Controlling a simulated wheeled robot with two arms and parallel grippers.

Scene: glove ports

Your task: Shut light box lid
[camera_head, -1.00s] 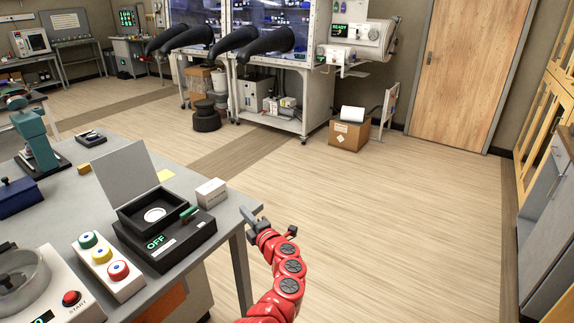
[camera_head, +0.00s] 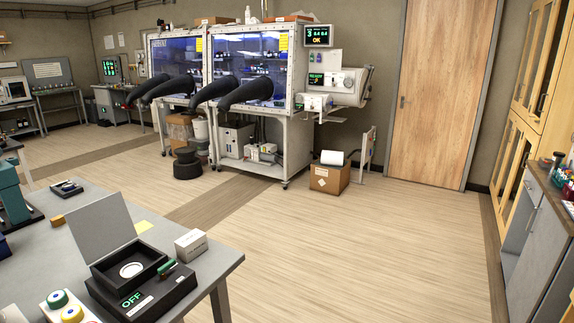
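The light box (camera_head: 141,285) is a black box near the right corner of the grey table, at the lower left of the head view. Its grey lid (camera_head: 101,226) stands up and open at the back. A round white disc (camera_head: 131,270) shows inside the open well. The front reads OFF in green, and a green handle or switch (camera_head: 167,266) sits on its right side. Neither of my grippers is in view.
A small white box (camera_head: 191,244) stands right of the light box at the table edge. Coloured buttons (camera_head: 62,306) are to its left. The floor (camera_head: 350,265) right of the table is clear. Glove boxes (camera_head: 250,75) with black sleeves stand behind.

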